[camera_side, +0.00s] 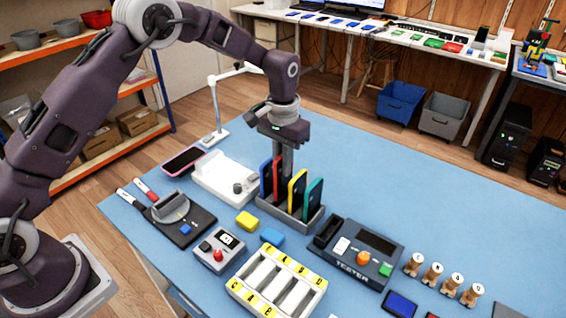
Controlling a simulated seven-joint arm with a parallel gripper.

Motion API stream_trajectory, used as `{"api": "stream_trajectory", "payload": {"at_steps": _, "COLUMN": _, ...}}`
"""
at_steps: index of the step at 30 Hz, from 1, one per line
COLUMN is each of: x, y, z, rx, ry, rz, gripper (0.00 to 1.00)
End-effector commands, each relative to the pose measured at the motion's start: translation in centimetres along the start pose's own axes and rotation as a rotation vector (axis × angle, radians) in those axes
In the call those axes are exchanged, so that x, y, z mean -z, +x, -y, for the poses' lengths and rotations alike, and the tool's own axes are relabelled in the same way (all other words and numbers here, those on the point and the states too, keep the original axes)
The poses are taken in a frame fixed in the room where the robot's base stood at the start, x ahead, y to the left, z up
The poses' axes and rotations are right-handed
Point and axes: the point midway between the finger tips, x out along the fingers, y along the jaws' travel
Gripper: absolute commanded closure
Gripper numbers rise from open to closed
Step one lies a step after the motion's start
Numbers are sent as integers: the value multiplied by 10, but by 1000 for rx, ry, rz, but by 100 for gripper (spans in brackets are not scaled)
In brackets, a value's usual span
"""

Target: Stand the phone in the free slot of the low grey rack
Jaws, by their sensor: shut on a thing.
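The low grey rack (303,225) stands on the blue mat right of centre. A blue phone (265,180), a red phone (278,178), a yellow phone (297,190) and a teal phone (314,199) stand upright at it. My gripper (286,166) points straight down over the rack, between the red and yellow phones. It appears shut on the red phone, whose lower part is at the rack. The contact is partly hidden, and I cannot tell whether the red phone touches the slot floor. I see no clearly empty slot.
A white device (222,180) and a pink-edged phone (184,160) lie left of the rack. A tester (360,252) is close on the right. Yellow (247,221) and blue blocks (271,237) and a lettered white tray (275,281) lie in front. The mat behind is clear.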

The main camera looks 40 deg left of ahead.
Motion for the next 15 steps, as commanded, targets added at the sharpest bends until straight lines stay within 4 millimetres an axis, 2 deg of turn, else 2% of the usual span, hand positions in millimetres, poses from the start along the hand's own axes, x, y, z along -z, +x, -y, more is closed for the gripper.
{"api": "stream_trajectory", "payload": {"at_steps": 15, "x": 0, "y": 7, "z": 0, "rx": 0, "ry": 0, "rz": 0, "gripper": 100}}
